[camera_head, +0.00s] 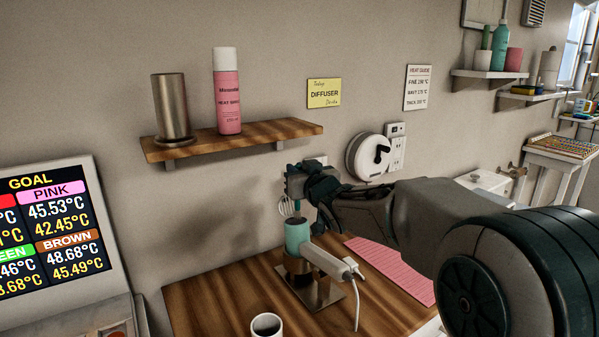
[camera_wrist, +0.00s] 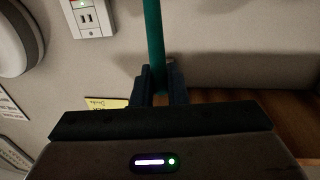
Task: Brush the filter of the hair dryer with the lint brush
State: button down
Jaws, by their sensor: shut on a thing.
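The hair dryer (camera_head: 298,238) has a teal barrel and a pale handle reaching right. It rests in a metal stand on the wooden counter, its dark end facing up. My gripper (camera_head: 296,178) is above that end. In the wrist view, my gripper (camera_wrist: 160,85) is shut on a thin teal handle, which looks like the lint brush (camera_wrist: 153,35). The brush's head is out of the wrist view. In the head view the gripper hides most of the brush, and I cannot tell whether it touches the dryer's filter.
A white mug (camera_head: 266,325) stands at the counter's front. A pink ribbed mat (camera_head: 397,270) lies right of the dryer, whose cord (camera_head: 357,300) hangs beside the stand. A wooden shelf (camera_head: 240,140) with a metal cylinder (camera_head: 172,108) and pink spray can (camera_head: 227,95) is left of the gripper.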

jog(key=shift+r, duration=0.15)
jog(key=shift+r+p, duration=1.3)
jog(key=shift+r, duration=0.15)
jog(key=shift+f, duration=0.15)
jog(key=shift+s+d+f+b, duration=0.2)
jog(key=shift+s+f+b, duration=0.15)
jog(key=shift+f+b, duration=0.15)
jog(key=shift+s+d+f+b, duration=0.2)
jog(key=shift+s+f+b, duration=0.1)
jog(key=shift+f+b, duration=0.45)
jog(key=shift+f, duration=0.15)
jog(key=shift+a, duration=0.15)
